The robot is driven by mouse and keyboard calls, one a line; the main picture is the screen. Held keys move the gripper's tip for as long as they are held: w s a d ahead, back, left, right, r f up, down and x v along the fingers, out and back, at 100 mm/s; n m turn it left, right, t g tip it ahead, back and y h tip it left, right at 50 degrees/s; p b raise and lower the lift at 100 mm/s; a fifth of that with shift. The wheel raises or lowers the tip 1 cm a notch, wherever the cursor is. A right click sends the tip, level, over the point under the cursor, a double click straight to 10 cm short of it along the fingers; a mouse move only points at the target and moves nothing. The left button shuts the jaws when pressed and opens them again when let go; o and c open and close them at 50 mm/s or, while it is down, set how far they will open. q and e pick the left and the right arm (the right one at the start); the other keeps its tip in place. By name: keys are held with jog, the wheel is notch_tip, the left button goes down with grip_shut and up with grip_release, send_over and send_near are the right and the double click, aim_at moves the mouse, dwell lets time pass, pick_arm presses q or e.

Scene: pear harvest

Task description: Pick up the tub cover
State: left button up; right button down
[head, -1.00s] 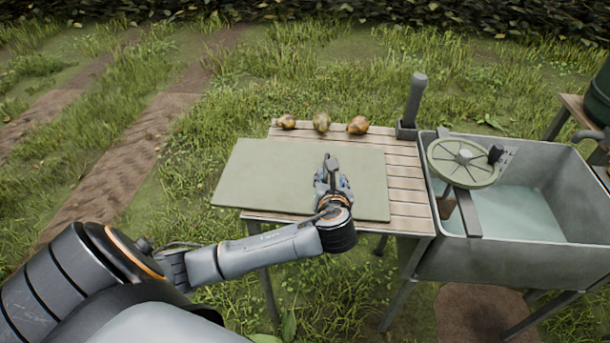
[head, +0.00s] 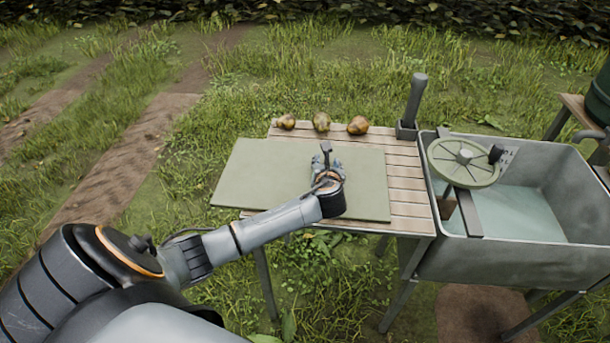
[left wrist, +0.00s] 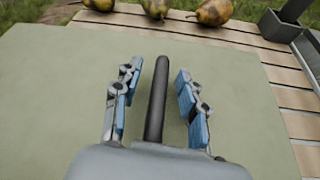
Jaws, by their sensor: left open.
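The tub cover (head: 262,180) is a flat grey-green board lying on the slatted table. It also fills most of the left wrist view (left wrist: 50,100). A dark bar handle (left wrist: 157,105) stands at its middle, and its top shows in the head view (head: 326,148). My left gripper (head: 326,162) is over the middle of the cover. In the left wrist view its blue-padded fingers (left wrist: 158,75) are open, one on each side of the handle, with a gap on both sides. The gripper hides the handle's lower part in the head view. My right gripper is not in view.
Three pears (head: 321,122) lie along the table's back edge, beyond the cover. A grey holder with an upright handle (head: 415,100) stands at the back right corner. A metal tub (head: 530,260) with a spoked wheel (head: 465,160) and water stands right of the table (head: 410,190).

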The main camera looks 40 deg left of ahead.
pick_arm(q)
grip_shut()
jog(key=shift+r, duration=0.1)
jog(key=shift+r, duration=0.1)
